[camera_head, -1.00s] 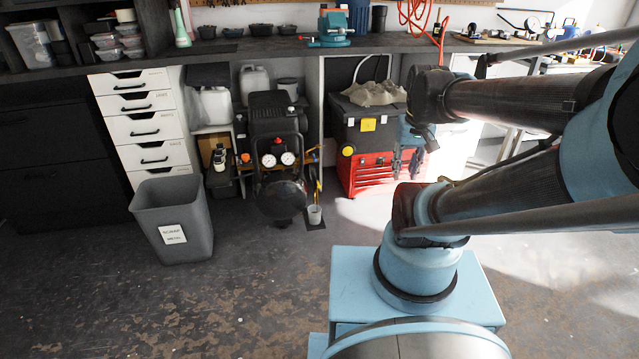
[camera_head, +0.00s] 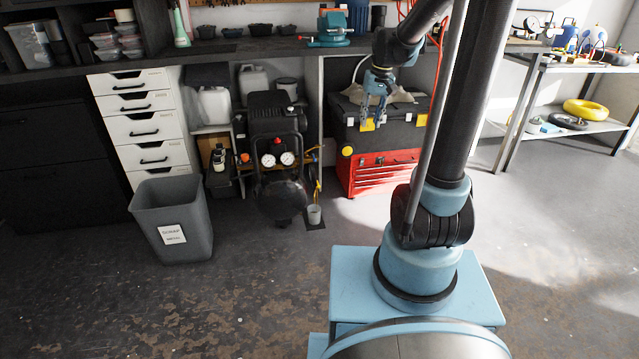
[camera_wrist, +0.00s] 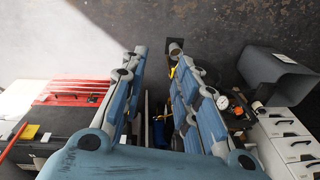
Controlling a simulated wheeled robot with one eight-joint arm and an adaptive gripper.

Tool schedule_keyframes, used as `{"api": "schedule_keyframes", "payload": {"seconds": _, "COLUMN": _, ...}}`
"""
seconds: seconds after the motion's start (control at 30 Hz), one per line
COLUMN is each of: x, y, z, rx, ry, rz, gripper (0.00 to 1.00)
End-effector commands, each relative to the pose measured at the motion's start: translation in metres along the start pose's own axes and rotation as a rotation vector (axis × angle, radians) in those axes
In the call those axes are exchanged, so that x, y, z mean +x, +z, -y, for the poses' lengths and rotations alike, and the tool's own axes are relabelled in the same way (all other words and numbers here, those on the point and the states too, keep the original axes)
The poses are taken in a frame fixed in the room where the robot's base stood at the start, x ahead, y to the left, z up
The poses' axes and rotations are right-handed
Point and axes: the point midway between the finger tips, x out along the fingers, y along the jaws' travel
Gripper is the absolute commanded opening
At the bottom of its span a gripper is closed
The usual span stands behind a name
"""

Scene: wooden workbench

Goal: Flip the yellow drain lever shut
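The yellow drain lever (camera_head: 318,187) is a thin upright strip at the right side of the black air compressor (camera_head: 274,118), just above a small grey cup (camera_head: 314,214). In the wrist view the yellow lever (camera_wrist: 173,72) is a small spot close to the right finger's tip, partly hidden. My gripper (camera_head: 373,124) hangs in front of the black toolbox, fingers pointing down, up and to the right of the lever and apart from it. Its two blue fingers are spread with nothing between them; the wrist view shows the same gap (camera_wrist: 163,62).
The red tool chest (camera_head: 380,172) with its black toolbox stands right of the compressor. A grey scrap bin (camera_head: 172,220) and white drawers (camera_head: 143,120) stand to the left. The workbench top (camera_head: 240,46) runs above. The floor in front is clear.

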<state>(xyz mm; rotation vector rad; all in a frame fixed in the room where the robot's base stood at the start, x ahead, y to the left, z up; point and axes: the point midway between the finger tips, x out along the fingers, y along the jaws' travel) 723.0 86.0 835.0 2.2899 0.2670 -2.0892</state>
Motion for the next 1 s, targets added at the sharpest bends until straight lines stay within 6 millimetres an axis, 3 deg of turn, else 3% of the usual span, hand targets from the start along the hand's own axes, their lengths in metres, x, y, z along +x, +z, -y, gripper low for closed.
{"api": "schedule_keyframes", "payload": {"seconds": 0.1, "x": 0.015, "y": -0.034, "z": 0.007, "rx": -0.012, "ry": -0.011, "rz": 0.010, "gripper": 0.28}}
{"api": "schedule_keyframes", "payload": {"seconds": 0.47, "x": 0.079, "y": -0.123, "z": 0.032, "rx": -0.047, "ry": -0.043, "rz": 0.043, "gripper": 0.28}}
{"api": "schedule_keyframes", "payload": {"seconds": 0.77, "x": 0.152, "y": -0.184, "z": 0.055, "rx": -0.077, "ry": -0.069, "rz": 0.072, "gripper": 0.28}}
{"api": "schedule_keyframes", "payload": {"seconds": 1.0, "x": 0.222, "y": -0.222, "z": 0.075, "rx": -0.102, "ry": -0.090, "rz": 0.094, "gripper": 0.28}}
